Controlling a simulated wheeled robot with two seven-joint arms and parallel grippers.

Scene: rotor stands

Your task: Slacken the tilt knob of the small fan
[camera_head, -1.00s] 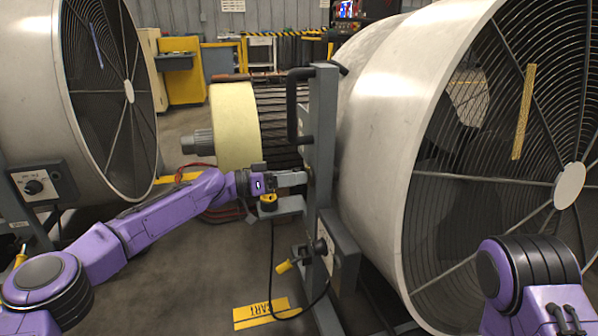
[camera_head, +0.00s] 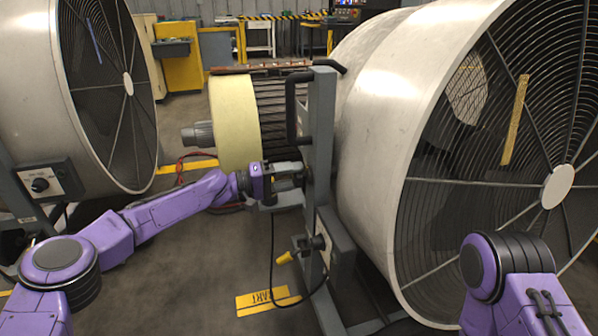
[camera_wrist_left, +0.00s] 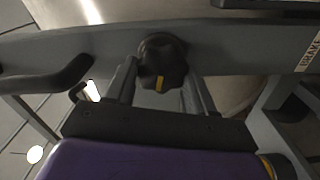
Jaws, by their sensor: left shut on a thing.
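The tilt knob (camera_wrist_left: 164,58) is a dark lobed knob with a yellow mark, on the grey upright of the stand (camera_head: 321,130) that carries the right-hand fan (camera_head: 385,130). My left gripper (camera_wrist_left: 160,82) is shut on the knob, with one finger on each side of it in the left wrist view. In the head view my left gripper (camera_head: 292,175) reaches the upright from the left, and the knob is mostly hidden by the fingers. My right gripper is out of view.
A switch box (camera_head: 336,247) with a hanging cable sits low on the same stand. A dark bent handle (camera_head: 293,105) is above my left gripper. Another big fan (camera_head: 45,90) stands at the left. A cream drum (camera_head: 232,125) stands behind. Floor between the fans is open.

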